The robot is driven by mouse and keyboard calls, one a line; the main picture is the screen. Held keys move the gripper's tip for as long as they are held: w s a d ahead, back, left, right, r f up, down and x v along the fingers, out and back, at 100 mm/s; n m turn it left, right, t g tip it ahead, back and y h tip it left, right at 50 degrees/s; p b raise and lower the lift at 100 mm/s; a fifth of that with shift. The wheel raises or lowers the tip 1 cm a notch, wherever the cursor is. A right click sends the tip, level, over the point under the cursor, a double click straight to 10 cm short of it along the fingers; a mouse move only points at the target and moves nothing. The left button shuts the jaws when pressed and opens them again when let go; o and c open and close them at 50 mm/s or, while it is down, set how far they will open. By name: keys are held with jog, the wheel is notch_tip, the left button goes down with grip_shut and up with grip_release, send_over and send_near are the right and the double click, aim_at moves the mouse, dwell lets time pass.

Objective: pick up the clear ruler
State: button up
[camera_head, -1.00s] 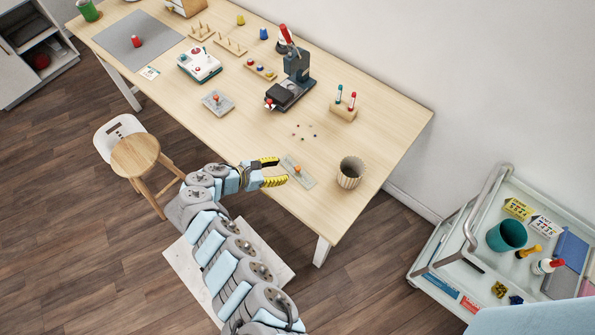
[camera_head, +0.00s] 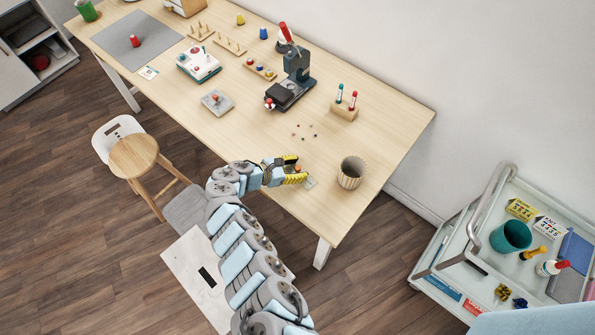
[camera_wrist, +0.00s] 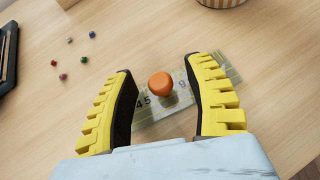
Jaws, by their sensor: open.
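The clear ruler (camera_wrist: 166,104) lies flat on the table, with printed numbers and an orange knob (camera_wrist: 160,84) standing up from it. My gripper (camera_wrist: 163,85) is open in the wrist view, with a yellow-and-black finger on either side of the knob and a gap to each. In the head view my gripper (camera_head: 298,170) is over the ruler near the table's front edge and hides most of it. One end of the ruler (camera_head: 311,183) shows beside the fingers, and a bit of the orange knob (camera_head: 298,168) shows between them.
A ribbed beige cup (camera_head: 350,173) stands to the right of the ruler. Several small beads (camera_head: 304,132) lie behind it. A grey press (camera_head: 291,85) with a red handle and a wooden holder (camera_head: 344,112) with pens stand farther back.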

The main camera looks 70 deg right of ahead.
grip_shut()
